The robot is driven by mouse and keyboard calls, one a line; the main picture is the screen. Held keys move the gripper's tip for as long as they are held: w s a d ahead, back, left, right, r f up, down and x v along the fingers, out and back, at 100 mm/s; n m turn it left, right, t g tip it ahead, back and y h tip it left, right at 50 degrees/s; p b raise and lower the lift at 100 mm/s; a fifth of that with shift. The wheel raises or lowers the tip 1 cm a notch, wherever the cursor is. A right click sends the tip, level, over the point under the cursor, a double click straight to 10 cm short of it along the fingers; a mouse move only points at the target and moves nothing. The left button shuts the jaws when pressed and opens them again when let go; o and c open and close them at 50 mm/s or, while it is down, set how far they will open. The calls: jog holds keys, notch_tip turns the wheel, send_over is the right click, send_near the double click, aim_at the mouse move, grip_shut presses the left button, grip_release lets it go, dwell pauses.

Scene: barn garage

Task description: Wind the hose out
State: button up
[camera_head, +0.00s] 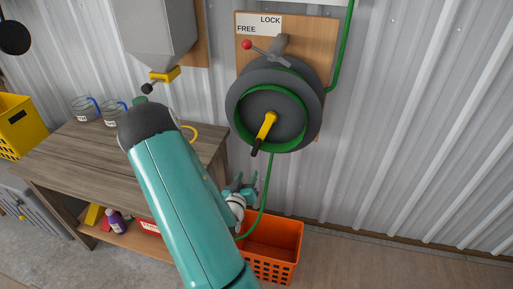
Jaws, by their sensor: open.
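A grey hose reel (294,117) with a green hose (268,180) is mounted on a wooden board (311,35) on the wall. A yellow crank with a black handle (264,132) is on its front. Above it is a grey lever with a red knob (247,45), below a sign (259,23) reading LOCK and FREE; the knob points left, below the word FREE. The hose hangs from the reel down to an orange basket (275,245) on the floor. My gripper (241,181) is open, just left of the hanging hose. Whether they touch is unclear. My teal arm hides part of the workbench.
A wooden workbench (72,151) stands left, with glass jars (84,110) on top and a purple bottle (117,221) on its lower shelf. A grey hopper (157,30) hangs above it. A yellow crate (15,128) is far left. The floor right of the basket is clear.

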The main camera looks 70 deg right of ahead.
aim_at(257, 147)
jog(key=shift+m+h, duration=0.3)
jog(key=shift+m, duration=0.5)
jog(key=d, duration=0.4)
jog(key=w+d+r, duration=0.1)
jog(key=d, duration=0.4)
jog(key=w+d+r, duration=0.1)
jog(key=d, duration=0.4)
jog(key=shift+w, duration=0.25)
grip_shut()
